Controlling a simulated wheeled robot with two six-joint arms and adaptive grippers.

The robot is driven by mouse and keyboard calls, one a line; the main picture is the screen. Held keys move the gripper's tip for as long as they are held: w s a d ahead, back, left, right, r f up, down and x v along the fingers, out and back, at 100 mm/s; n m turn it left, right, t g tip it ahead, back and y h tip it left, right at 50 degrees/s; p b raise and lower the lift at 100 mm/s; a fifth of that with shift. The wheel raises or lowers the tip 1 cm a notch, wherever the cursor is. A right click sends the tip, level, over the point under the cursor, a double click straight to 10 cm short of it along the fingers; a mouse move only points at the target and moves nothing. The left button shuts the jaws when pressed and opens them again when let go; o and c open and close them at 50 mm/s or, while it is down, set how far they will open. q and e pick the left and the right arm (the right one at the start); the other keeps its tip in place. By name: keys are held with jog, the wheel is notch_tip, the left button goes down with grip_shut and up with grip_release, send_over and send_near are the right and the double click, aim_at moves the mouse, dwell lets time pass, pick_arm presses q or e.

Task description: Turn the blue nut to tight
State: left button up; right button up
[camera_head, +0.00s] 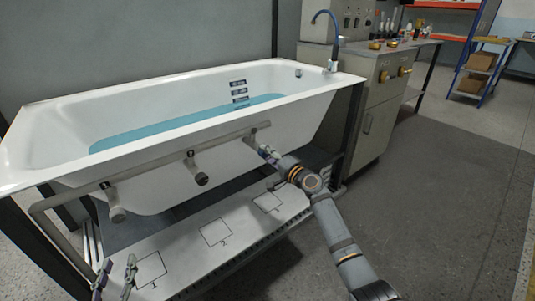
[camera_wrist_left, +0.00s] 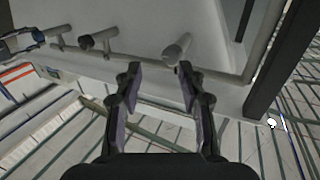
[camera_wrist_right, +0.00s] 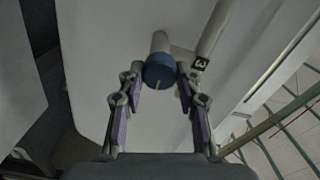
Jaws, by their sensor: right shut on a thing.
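The blue nut (camera_wrist_right: 158,72) sits on the end of a pipe stub beside the tag 3, with a pale line on its face. My right gripper (camera_wrist_right: 158,78) has its two fingertips closed on opposite sides of the nut. In the head view my right gripper (camera_head: 265,152) is at the right end of the pipe under the tub, where it hides the nut. My left gripper (camera_head: 118,265) is open and empty at the lower left. In the left wrist view its fingers (camera_wrist_left: 160,68) stand apart, below a bare-looking stub (camera_wrist_left: 177,50).
The white bathtub (camera_head: 60,115) holds blue water. The pipe (camera_head: 150,165) along its front has a left stub (camera_head: 117,214) and a dark-ended middle stub (camera_head: 202,179). A white shelf (camera_head: 190,255) with numbered squares lies below. A cabinet (camera_head: 375,115) stands right; open floor lies beyond.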

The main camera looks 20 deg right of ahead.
pick_arm(q)
jog(key=shift+s+f+g, duration=0.2)
jog(key=shift+f+g, duration=0.3)
jog(key=shift+f, duration=0.75)
pick_arm(e)
jog(key=shift+f+m, duration=0.1)
jog(key=shift+m, duration=0.2)
jog(key=o, duration=1.2)
jog(key=shift+c, duration=0.2)
jog(key=shift+s, duration=0.1)
jog(key=v, duration=1.2)
